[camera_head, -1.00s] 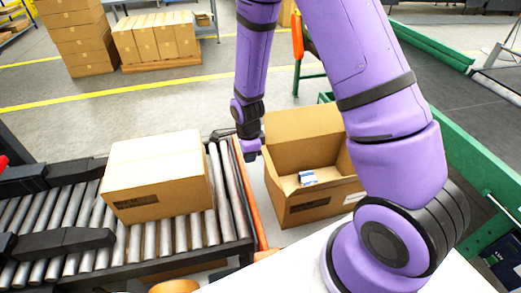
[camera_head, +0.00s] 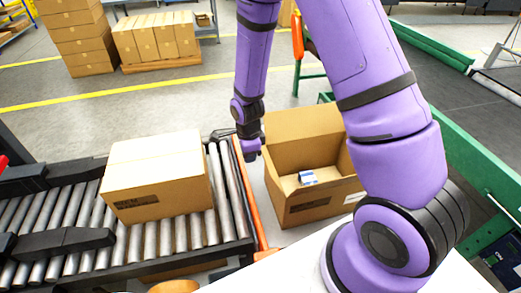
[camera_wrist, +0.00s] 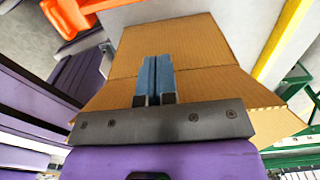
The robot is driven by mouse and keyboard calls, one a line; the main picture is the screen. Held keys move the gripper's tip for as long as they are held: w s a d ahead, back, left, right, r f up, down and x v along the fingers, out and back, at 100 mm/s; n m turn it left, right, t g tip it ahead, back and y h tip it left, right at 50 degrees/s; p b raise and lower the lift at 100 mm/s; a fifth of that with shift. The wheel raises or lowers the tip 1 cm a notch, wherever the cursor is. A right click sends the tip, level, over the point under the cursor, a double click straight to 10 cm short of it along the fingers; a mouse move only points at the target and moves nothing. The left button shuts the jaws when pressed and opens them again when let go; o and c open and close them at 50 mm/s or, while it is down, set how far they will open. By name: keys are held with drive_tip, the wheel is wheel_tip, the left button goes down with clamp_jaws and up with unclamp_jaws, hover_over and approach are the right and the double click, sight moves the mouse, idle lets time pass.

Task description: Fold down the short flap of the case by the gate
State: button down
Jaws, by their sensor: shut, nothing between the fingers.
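An open brown case (camera_head: 290,212) stands upright just right of the orange rail, with a small blue-and-white item (camera_head: 308,177) inside. Its far flap (camera_head: 305,124) stands up, and its right side is hidden behind my arm. My gripper (camera_head: 250,155) points down at the case's left edge, near the far left corner. In the wrist view my gripper (camera_wrist: 154,72) has its two blue fingers together and empty, in front of the case's cardboard panels (camera_wrist: 195,42). I cannot tell whether the fingers touch the cardboard.
A closed carton (camera_head: 158,180) sits on the roller conveyor (camera_head: 190,235) to the left. An orange rail (camera_head: 247,195) runs between conveyor and case. A green frame (camera_head: 470,150) lies to the right. Stacked cartons (camera_head: 78,40) stand at the back left, with open floor before them.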

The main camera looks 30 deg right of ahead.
idle(0.6)
hover_over(272, 165)
drive_tip(key=shift+w+d, duration=0.1)
drive_tip(key=shift+w, duration=0.15)
idle(0.4)
drive_tip(key=shift+d, duration=0.1)
drive_tip(key=shift+s+d+f, duration=0.1)
drive_tip(key=shift+s+d, duration=0.05)
drive_tip(key=shift+d, duration=0.6)
drive_tip(key=shift+s+d, duration=0.15)
drive_tip(key=shift+d, duration=0.55)
